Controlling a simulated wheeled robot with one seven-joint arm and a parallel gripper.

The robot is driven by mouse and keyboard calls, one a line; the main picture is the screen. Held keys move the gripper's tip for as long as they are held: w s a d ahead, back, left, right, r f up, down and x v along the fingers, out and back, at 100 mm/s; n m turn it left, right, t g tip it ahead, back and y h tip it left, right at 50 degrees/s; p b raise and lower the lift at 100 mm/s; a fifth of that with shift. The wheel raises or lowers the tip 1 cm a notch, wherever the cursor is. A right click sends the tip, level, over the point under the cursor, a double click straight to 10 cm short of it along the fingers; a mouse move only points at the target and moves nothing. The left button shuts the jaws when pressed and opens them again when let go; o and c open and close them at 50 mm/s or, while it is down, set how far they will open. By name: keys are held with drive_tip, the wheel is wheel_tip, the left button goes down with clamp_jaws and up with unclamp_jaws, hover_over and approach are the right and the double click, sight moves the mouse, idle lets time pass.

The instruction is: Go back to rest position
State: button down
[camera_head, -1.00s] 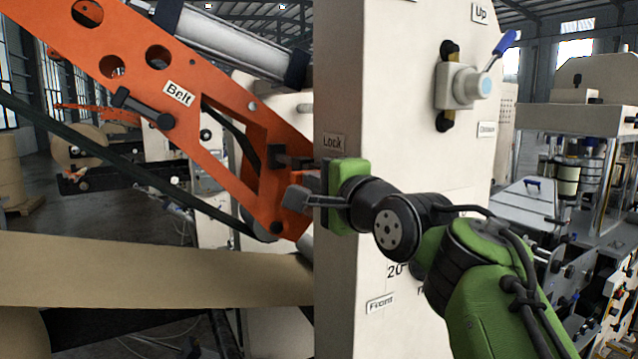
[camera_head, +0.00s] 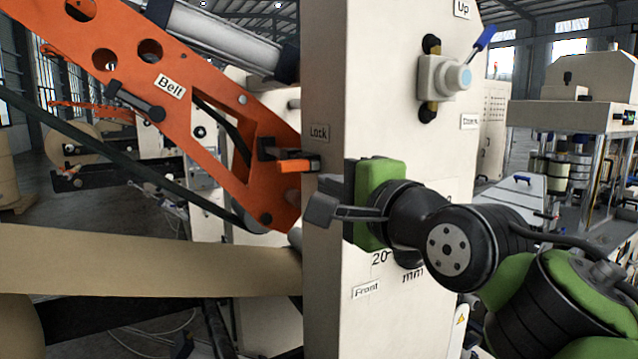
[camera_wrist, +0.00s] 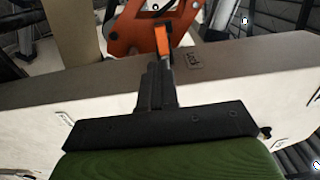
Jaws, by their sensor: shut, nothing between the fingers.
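My gripper (camera_head: 322,209) is in front of the cream machine column (camera_head: 375,125), below the Lock label, with its fingers pointing left. In the wrist view its fingers (camera_wrist: 157,75) are together with nothing between them. The lock lever with an orange handle (camera_head: 297,166) sticks out by the Lock label, above and left of the fingertips. In the wrist view the orange handle (camera_wrist: 162,40) appears just beyond the fingertips; I cannot tell the exact gap there, but in the head view they are apart.
An orange arm labelled Belt (camera_head: 165,95) slants down to the column from the upper left. A brown paper web (camera_head: 150,265) runs below it. A valve with a blue lever (camera_head: 450,77) sits high on the column. Other machinery (camera_head: 575,150) stands at the right.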

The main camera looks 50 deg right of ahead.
drive_tip(key=v, duration=0.5)
drive_tip(key=w+a+f+n+g+y, duration=0.25)
drive_tip(key=a+f+n, duration=0.35)
drive_tip(key=f, duration=0.3)
drive_tip(key=w+a+f+n+g+y, duration=0.1)
drive_tip(key=a+f+n+g+y, duration=0.2)
drive_tip(key=a+f+n, duration=0.35)
drive_tip(key=s+a+f+n+g, duration=0.3)
drive_tip(key=f+n, duration=0.1)
drive_tip(key=f, duration=0.5)
drive_tip(key=s+a+f+n+g, duration=0.3)
drive_tip(key=s+f+n, duration=0.1)
drive_tip(key=f, duration=0.5)
drive_tip(key=shift+s+a+n, duration=0.35)
drive_tip(key=shift+a, duration=0.05)
drive_tip(key=c, duration=1.8)
unclamp_jaws()
drive_tip(key=shift+f+h, duration=0.1)
drive_tip(key=shift+h, duration=0.15)
